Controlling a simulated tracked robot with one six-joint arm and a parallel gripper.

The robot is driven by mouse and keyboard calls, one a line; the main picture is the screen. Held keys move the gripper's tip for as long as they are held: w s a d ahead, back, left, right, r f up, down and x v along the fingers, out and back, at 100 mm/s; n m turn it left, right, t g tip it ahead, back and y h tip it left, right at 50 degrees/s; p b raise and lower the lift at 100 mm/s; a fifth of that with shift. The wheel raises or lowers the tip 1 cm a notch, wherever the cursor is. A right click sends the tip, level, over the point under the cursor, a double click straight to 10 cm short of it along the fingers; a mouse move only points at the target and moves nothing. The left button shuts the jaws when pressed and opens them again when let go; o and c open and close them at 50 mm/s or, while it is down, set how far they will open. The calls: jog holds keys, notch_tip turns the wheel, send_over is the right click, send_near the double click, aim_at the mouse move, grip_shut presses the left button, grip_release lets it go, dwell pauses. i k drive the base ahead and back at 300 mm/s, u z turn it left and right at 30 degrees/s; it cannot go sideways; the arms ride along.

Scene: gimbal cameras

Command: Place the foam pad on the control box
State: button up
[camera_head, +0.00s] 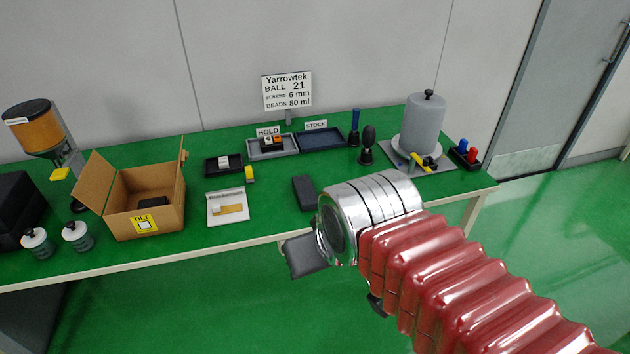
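A dark grey rounded block (304,193), which looks like the foam pad, appears on the green table just left of my chrome wrist. I cannot be sure which thing is the control box. A small black box (152,201) lies inside the open cardboard box, and a small device with white and orange parts (270,141) sits in the tray marked HOLD. My gripper is mostly hidden behind my wrist and red bellows arm. A dark grey piece (305,255) shows below the wrist, near the table's front edge. Its fingertips and any grip cannot be made out.
The cardboard box (120,190) with a TILT label stands at left. The STOCK tray (322,139) looks empty. A grey cylinder (424,125) stands at right, near red and blue items (466,152). Bare table lies around the dark block.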

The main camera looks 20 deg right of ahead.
aim_at(152, 203)
jog(key=u, duration=0.1)
jog(key=i, duration=1.2)
jog(key=u, duration=0.65)
